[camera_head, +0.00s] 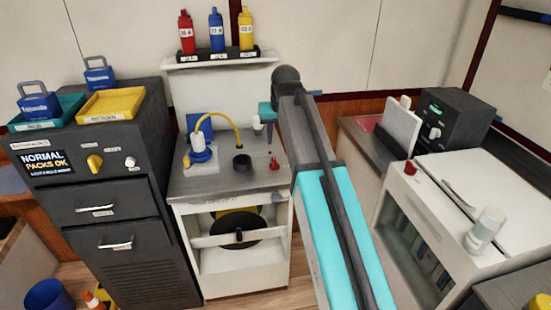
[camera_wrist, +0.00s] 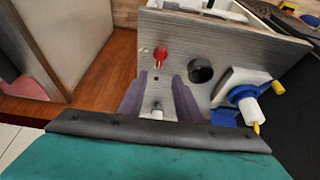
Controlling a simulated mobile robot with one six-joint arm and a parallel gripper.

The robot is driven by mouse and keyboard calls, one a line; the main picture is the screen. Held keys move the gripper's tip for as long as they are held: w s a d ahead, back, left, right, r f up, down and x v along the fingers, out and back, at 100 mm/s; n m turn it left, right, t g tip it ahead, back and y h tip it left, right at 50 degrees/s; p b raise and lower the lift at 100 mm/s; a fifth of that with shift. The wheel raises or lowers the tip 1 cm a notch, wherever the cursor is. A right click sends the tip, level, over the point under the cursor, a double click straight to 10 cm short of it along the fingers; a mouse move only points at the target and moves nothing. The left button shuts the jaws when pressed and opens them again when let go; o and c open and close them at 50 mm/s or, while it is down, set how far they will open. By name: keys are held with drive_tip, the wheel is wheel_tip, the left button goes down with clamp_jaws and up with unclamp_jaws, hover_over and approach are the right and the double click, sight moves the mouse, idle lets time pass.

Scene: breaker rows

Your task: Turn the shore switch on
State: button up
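No label reading "shore" is legible. A red switch knob (camera_head: 274,163) stands at the right of the grey counter top (camera_head: 222,180); it also shows in the wrist view (camera_wrist: 160,55), beyond my fingertips. My gripper (camera_head: 264,113) is over the back right of the counter. In the wrist view its two purple fingers (camera_wrist: 157,95) are apart. A small pale peg (camera_wrist: 157,112) shows between them; I cannot tell whether they touch it. A blue plug (camera_head: 200,150) with a yellow cable stands at the counter's left, and a dark round socket (camera_head: 242,163) lies between plug and red knob.
A dark cabinet (camera_head: 110,170) with a yellow knob (camera_head: 95,163) and trays stands left. A shelf (camera_head: 215,60) with red, blue and yellow bottles hangs behind. A white cabinet (camera_head: 480,200) with a clear bottle (camera_head: 485,230) is at right, beyond my arm.

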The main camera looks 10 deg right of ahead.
sight(274, 160)
drive_tip(key=shift+f, duration=0.15)
drive_tip(key=shift+p+x, duration=1)
drive_tip(key=shift+x, duration=5.7)
drive_tip(key=shift+w, duration=0.1)
clamp_jaws()
drive_tip(key=shift+a, duration=0.1)
